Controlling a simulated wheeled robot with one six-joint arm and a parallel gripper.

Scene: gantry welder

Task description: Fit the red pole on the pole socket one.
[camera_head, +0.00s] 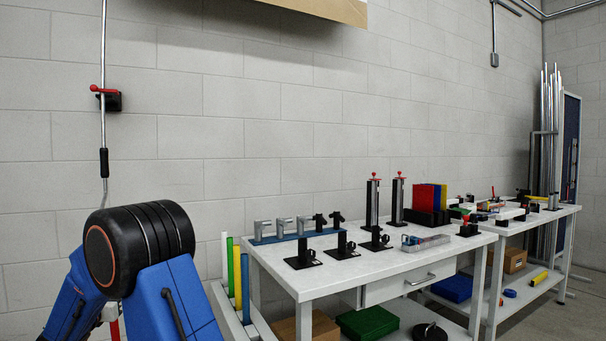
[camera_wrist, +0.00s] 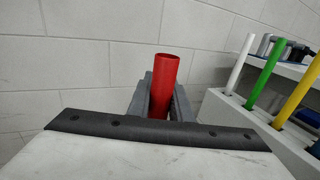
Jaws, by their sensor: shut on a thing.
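The red pole (camera_wrist: 166,82) stands roughly upright between the two grey fingers of my gripper (camera_wrist: 160,100) in the wrist view. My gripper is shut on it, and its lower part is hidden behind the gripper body. In the head view, only a small strip of red (camera_head: 114,329) shows below my arm. A white rack (camera_head: 224,302) stands at the left end of the bench and holds upright white, green, yellow and blue poles. The rack (camera_wrist: 262,128) is right of my gripper in the wrist view. I cannot tell which of its sockets is pole socket one.
The white bench (camera_head: 330,272) carries black clamp stands (camera_head: 304,254) and a blue rail of grey fittings (camera_head: 280,238). A green box (camera_head: 367,322) and a cardboard box (camera_head: 308,327) sit below. A hanging rod (camera_head: 104,130) is on the wall at left.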

